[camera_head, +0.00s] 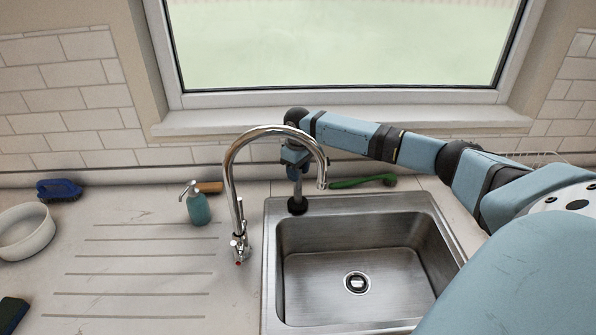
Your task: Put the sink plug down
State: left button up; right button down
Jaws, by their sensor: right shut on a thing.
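The sink plug (297,206) is a small black disc at the back left corner of the steel sink (340,204). My right gripper (297,190) points down and is shut on it from above, behind the tap's arch. I cannot tell whether the plug touches the sink's rim or hangs just above it. The sink's basin is empty, with its drain (356,282) uncovered on the floor. My left gripper is not in view.
The chrome tap (232,190) arches close in front of my right gripper. A teal soap bottle (198,206) and brown-handled brush (210,187) stand left; a green brush (362,181) lies behind the sink. A white bowl (25,230) and blue brush (60,190) are far left. The grooved drainboard is clear.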

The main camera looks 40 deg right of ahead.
jog(key=shift+f, duration=0.4)
jog(key=c, duration=0.7)
grip_release()
jog(key=shift+f, duration=0.1)
notch_tip(320, 180, up, 12)
jog(key=shift+f+b, duration=0.1)
jog(key=shift+b, duration=0.8)
jog(key=shift+r, duration=0.4)
